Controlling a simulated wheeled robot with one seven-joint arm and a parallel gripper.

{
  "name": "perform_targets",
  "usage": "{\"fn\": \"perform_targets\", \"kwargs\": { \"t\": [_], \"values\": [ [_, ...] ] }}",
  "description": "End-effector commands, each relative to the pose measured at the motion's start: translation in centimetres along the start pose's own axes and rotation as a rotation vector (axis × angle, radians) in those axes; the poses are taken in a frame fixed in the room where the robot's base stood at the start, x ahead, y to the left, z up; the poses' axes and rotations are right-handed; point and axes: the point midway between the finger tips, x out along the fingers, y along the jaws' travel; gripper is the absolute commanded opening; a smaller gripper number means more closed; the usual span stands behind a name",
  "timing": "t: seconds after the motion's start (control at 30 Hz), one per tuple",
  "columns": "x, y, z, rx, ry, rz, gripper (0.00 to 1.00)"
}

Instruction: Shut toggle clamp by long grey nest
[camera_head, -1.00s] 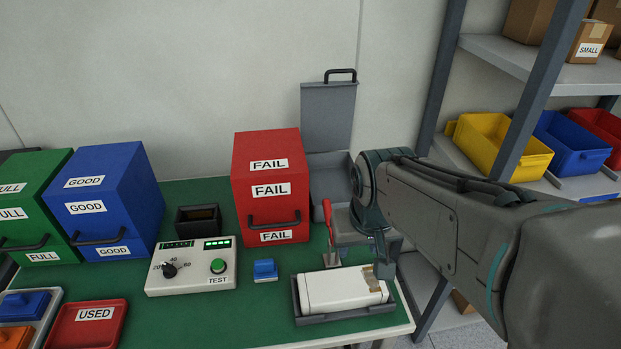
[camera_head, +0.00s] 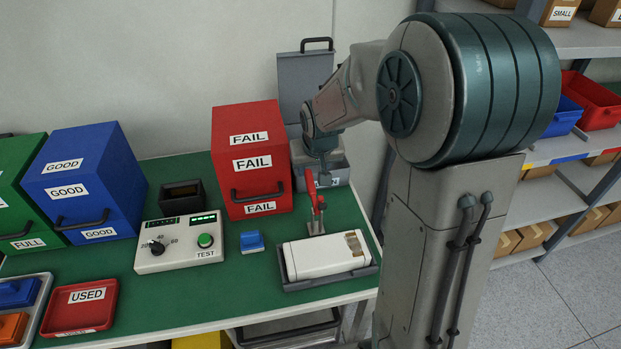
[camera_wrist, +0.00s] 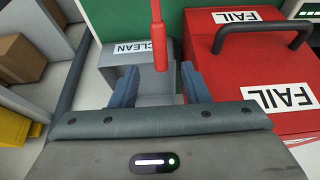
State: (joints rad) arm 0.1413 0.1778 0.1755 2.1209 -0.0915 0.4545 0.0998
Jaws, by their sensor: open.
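The long grey nest (camera_head: 330,279) lies at the front right of the green table and holds a white block (camera_head: 322,254). The toggle clamp (camera_head: 316,228) stands at the nest's back edge, with its red handle (camera_head: 313,198) standing up. My gripper (camera_head: 324,176) is behind and above the clamp in the head view, fingers pointing down. In the wrist view the open fingers (camera_wrist: 160,70) show either side of the red handle (camera_wrist: 158,38). I cannot tell whether they touch it. The clamp's base is hidden in the wrist view.
The red FAIL box (camera_head: 250,170) stands close left of my gripper. A grey bin marked CLEAN (camera_wrist: 153,85) lies behind the clamp, its lid (camera_head: 303,85) raised. A blue block (camera_head: 251,241) and a tester (camera_head: 181,244) are left of the nest.

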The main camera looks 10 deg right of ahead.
Motion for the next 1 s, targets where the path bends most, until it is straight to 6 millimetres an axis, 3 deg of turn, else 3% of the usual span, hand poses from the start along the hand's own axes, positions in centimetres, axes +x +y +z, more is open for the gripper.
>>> {"fn": "perform_targets", "kwargs": {
  "t": [0.2,0.4,0.6,0.9,1.0],
  "values": [
    [4.0,0.0,0.0,-0.001,-0.003,-0.001,0.42],
    [6.6,0.0,0.0,0.0,-0.002,0.0,0.42],
    [7.8,0.0,0.0,-0.001,0.0,0.0,0.42],
    [8.0,0.0,0.0,-0.001,0.0,0.0,0.42],
    [8.0,0.0,0.0,-0.001,0.0,0.0,0.17]
  ]
}}
